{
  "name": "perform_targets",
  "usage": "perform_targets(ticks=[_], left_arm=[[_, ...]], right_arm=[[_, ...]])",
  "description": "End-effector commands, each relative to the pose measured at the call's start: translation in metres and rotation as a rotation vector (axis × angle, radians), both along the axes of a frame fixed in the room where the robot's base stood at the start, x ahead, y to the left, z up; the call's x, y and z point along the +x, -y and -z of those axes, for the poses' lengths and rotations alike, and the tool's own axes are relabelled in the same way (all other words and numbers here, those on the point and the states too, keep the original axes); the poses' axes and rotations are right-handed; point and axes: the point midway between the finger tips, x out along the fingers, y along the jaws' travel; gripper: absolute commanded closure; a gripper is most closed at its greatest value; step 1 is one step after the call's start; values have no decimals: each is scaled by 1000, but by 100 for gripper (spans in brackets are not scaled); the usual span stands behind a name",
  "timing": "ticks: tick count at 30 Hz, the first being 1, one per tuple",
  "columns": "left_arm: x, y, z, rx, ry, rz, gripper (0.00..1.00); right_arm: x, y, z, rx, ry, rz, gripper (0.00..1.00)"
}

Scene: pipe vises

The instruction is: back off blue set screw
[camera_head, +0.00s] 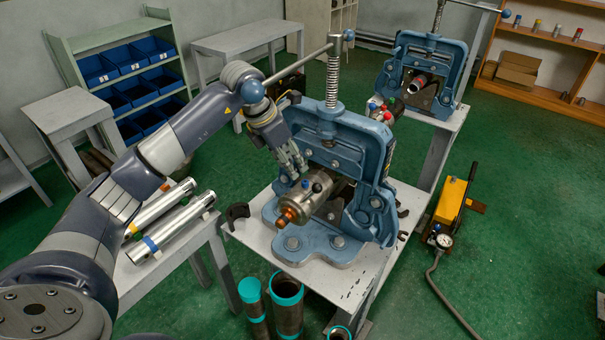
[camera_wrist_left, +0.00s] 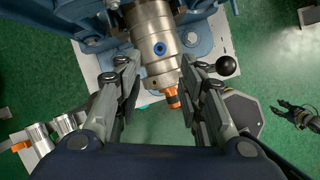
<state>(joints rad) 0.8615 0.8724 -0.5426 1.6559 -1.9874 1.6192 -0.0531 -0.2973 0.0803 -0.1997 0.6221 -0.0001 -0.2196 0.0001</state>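The blue set screw (camera_wrist_left: 160,48) is a small round blue spot with a dark centre on the side of a steel cylinder (camera_wrist_left: 154,30). The cylinder has an orange tip (camera_head: 289,216). My left gripper (camera_head: 294,170) is above the cylinder. In the left wrist view its fingers (camera_wrist_left: 160,72) are spread either side of it, empty. A dark gripper, apparently my right one (camera_wrist_left: 285,108), shows at the right edge, its opening unclear.
Metal tubes (camera_head: 174,222) lie on a side table at left. Teal-rimmed pipes (camera_head: 286,300) stand below the bench. A second vise (camera_head: 424,72) and a yellow pump (camera_head: 451,200) are to the right.

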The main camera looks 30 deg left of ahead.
Motion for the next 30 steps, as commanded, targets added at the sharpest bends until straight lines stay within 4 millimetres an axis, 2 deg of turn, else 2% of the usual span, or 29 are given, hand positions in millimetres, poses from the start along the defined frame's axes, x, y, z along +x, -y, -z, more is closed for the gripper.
perform_targets(ticks=[3,6,12,17,24,25,29,30], left_arm=[[7,6,21,-3,-6,2,64],[14,10,38,-3,-5,1,64],[23,14,63,-3,-2,2,64],[26,15,71,0,-1,1,64],[26,15,72,0,0,1,64],[26,15,72,0,0,1,68],[26,15,72,0,0,1,98],[26,15,72,0,0,1,100]], right_arm=[[-14,1,-9,-2,-21,0,60],[-20,1,-14,-2,-30,0,60],[-9,1,-20,-1,-15,0,60],[4,-1,-23,1,7,0,60],[3,-1,-22,1,5,0,60],[2,-1,-22,1,4,0,60],[-1,0,-22,1,-1,0,60],[-2,0,-22,0,-3,0,60]])
